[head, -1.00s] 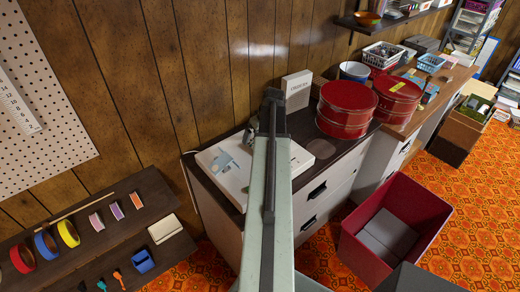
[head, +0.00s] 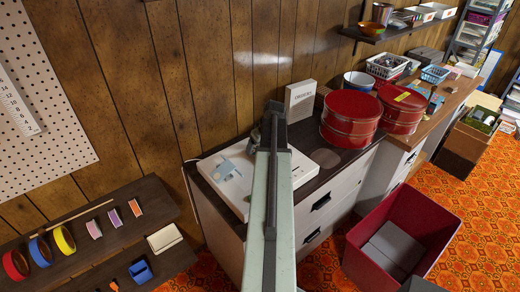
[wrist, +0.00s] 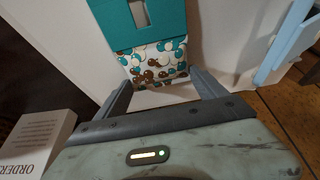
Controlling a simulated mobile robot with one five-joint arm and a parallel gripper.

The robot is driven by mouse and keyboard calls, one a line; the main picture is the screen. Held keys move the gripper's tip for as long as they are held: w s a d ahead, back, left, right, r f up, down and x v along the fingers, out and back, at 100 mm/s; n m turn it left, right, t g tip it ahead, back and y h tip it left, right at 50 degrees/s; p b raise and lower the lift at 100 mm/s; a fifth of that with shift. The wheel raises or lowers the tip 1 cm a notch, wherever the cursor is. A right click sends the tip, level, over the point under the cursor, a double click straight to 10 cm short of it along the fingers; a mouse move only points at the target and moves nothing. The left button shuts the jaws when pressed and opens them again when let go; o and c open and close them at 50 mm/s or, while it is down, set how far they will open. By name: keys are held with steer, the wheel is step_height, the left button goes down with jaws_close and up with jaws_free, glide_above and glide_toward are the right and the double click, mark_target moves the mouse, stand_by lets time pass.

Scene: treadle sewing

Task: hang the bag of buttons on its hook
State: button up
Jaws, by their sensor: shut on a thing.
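The bag of buttons (wrist: 155,62) shows in the wrist view. It is a clear pouch of teal, brown and white buttons under a teal header (wrist: 150,17) with a slot in it. My gripper (wrist: 163,80) is shut on the lower part of the bag, one finger at each side; the header points away from the palm. In the head view my own arm hides the gripper and bag. I cannot make out the hook in either view.
A white box marked ORDERS (head: 300,101) stands close by on the dark cabinet top (head: 330,141). A white board with a pale blue-grey piece (head: 228,169) lies left of my arm. Red tins (head: 350,118) stand to the right. A pegboard (head: 40,100) hangs far left.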

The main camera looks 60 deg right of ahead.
steer(key=shift+r+p, duration=0.4)
steer(key=shift+r, duration=0.15)
steer(key=p+v, duration=0.2)
steer(key=shift+a+r+p, duration=0.1)
steer(key=shift+r+p, duration=0.25)
steer(key=shift+r, duration=0.1)
steer(key=s+a, duration=0.2)
steer(key=s, duration=0.2)
steer(key=s+a, duration=0.1)
steer(key=s, duration=0.4)
steer(key=s+a+r+p, duration=0.1)
steer(key=s+a, duration=0.1)
steer(key=s, duration=0.3)
steer(key=shift+a, duration=0.35)
steer(key=shift+s, duration=0.1)
